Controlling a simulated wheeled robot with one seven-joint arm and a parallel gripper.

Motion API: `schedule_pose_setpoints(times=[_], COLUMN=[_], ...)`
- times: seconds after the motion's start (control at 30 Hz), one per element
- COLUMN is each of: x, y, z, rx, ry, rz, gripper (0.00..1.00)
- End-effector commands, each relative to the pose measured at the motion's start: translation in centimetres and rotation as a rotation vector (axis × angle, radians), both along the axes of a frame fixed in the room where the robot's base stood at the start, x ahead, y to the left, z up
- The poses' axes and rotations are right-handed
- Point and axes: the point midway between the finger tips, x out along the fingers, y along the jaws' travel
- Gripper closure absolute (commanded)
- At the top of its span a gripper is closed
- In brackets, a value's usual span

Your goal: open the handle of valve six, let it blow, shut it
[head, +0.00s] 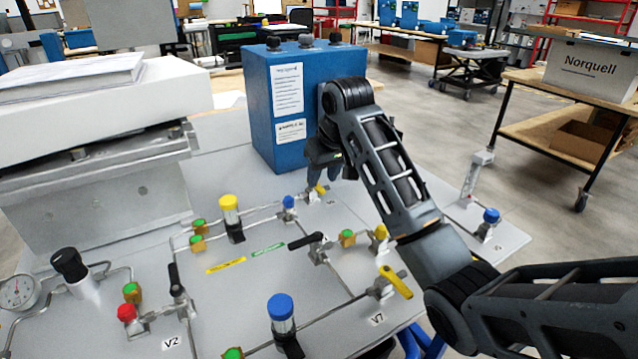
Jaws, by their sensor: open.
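The valve panel (225,315) carries several small valves on thin metal pipes. Only the V2 and V7 labels are readable, so I cannot tell for certain which valve is six. My gripper (325,183) points down at the panel's far side, in front of the blue box. Its fingers are apart, close above a small valve with a yellow handle (320,188); I cannot tell whether they touch it. The gripper and wrist partly cover that area. Nearer are a black lever handle (306,241) and V7's yellow lever (397,282).
A blue box (283,110) stands just behind my gripper. A blue-capped cylinder (281,312), a yellow-capped one (230,210) and a blue-knobbed fitting (490,219) rise from the panel. A pressure gauge (18,292) is at the left. My arm covers the panel's right side.

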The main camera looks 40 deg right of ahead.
Motion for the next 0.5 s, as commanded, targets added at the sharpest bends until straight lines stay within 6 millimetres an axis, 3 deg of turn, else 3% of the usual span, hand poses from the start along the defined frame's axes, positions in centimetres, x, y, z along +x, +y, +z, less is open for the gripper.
schedule_pose_setpoints(times=[0.2,0.5], x=[0.8,1.0], y=[-0.2,-0.3], z=[-2.2,-2.6], rx=[0.0,-0.001], ry=[0.001,-0.002], rz=[0.0,0.0], gripper=[0.57,0.57])
